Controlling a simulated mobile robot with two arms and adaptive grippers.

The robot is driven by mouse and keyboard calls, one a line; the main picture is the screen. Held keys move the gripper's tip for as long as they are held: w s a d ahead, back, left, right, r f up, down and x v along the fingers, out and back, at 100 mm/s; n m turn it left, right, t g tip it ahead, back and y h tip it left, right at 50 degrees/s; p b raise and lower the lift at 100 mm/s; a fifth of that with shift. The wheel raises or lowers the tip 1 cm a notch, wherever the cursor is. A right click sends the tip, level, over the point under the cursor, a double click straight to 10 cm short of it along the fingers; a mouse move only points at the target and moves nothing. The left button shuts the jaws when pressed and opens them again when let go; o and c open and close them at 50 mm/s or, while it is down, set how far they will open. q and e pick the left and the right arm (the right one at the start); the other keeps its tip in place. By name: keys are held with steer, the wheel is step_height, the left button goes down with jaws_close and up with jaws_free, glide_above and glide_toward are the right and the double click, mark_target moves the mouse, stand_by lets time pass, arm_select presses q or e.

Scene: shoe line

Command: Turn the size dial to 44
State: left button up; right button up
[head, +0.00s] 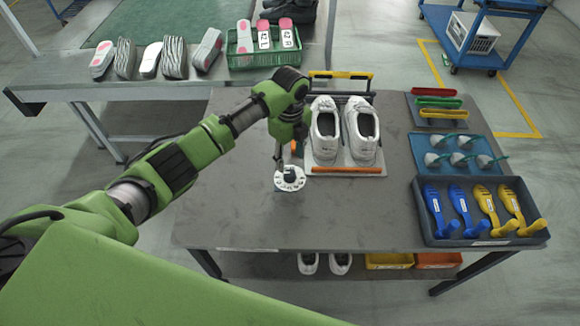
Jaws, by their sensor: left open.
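The size dial (283,186) is a round white disc with dark marks and a dark knob at its centre. It lies on the grey table (230,215), in front of the pair of white shoes. The marks are too small to read, so I cannot tell which size is set. My left gripper (279,166) points down at the dial's back left edge, close to the knob. Its jaws are open, and they look narrow from here. I cannot tell whether the fingertips touch the dial. My right gripper is out of view.
White shoes (326,130) stand on a board with an orange bar (345,170) just right of the dial. A dark tray (480,238) with blue and yellow tools and a blue tray (487,170) are at the right. The table's front left is clear.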

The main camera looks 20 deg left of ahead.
arm_select(q)
step_height(320, 180, up, 5)
steer(key=shift+f, duration=0.1)
stand_by(0.5)
